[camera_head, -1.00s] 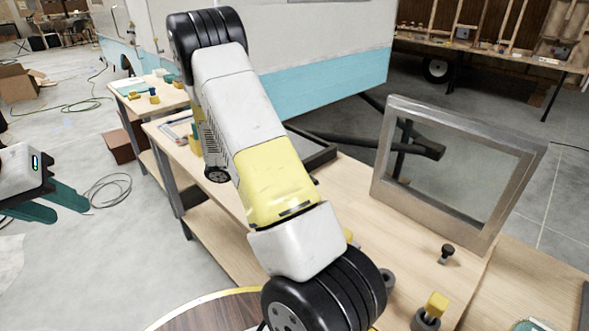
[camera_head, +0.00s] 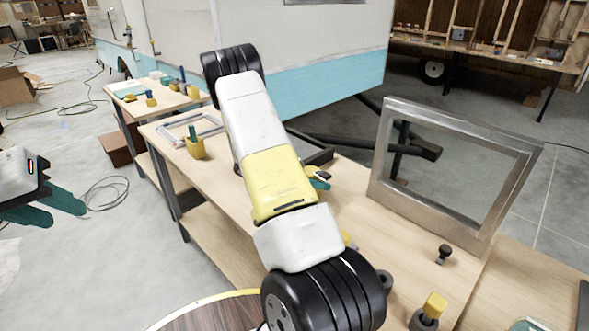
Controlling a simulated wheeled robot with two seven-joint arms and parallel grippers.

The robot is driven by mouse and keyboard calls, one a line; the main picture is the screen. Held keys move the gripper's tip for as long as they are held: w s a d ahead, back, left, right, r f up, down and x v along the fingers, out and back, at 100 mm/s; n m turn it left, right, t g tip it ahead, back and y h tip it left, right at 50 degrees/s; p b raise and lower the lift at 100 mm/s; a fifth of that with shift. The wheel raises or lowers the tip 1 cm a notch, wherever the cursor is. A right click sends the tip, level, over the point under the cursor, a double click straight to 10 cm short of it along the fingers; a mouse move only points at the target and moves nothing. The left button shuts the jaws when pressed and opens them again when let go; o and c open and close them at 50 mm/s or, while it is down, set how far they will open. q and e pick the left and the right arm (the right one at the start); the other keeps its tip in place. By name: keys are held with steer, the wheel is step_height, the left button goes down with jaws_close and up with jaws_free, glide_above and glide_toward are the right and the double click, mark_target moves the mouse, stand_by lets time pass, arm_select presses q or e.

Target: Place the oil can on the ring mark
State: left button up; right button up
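I cannot make out the oil can or the ring mark; my own arm covers much of the workbench (camera_head: 365,225). My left gripper (camera_head: 45,207) is at the left edge, over the floor and away from the bench. Its two teal fingers are apart with nothing visible between them.
A metal window frame (camera_head: 383,185) stands on the bench at right. A dark knob (camera_head: 444,254) and a yellow-topped piece (camera_head: 433,306) lie near it. A yellow cup (camera_head: 195,150) and a flat frame (camera_head: 185,130) are at the far left end. A round wooden top (camera_head: 215,314) is at the bottom.

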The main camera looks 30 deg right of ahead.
steer(key=shift+f, duration=0.1)
steer(key=o, duration=1.5)
steer(key=shift+c, duration=0.2)
steer(key=v, duration=1.2)
steer(key=shift+r, duration=0.25)
steer(key=s+a+r+m+t+y, duration=1)
steer(key=s+a+r+m+y, duration=0.3)
steer(key=s+a+r, duration=0.6)
steer(key=s+r+y, duration=0.2)
steer(key=s+r, duration=0.1)
steer(key=s, duration=0.1)
steer(key=shift+s+a+r+m, duration=0.2)
steer(key=shift+a+r+m, duration=0.15)
steer(key=shift+m, duration=0.05)
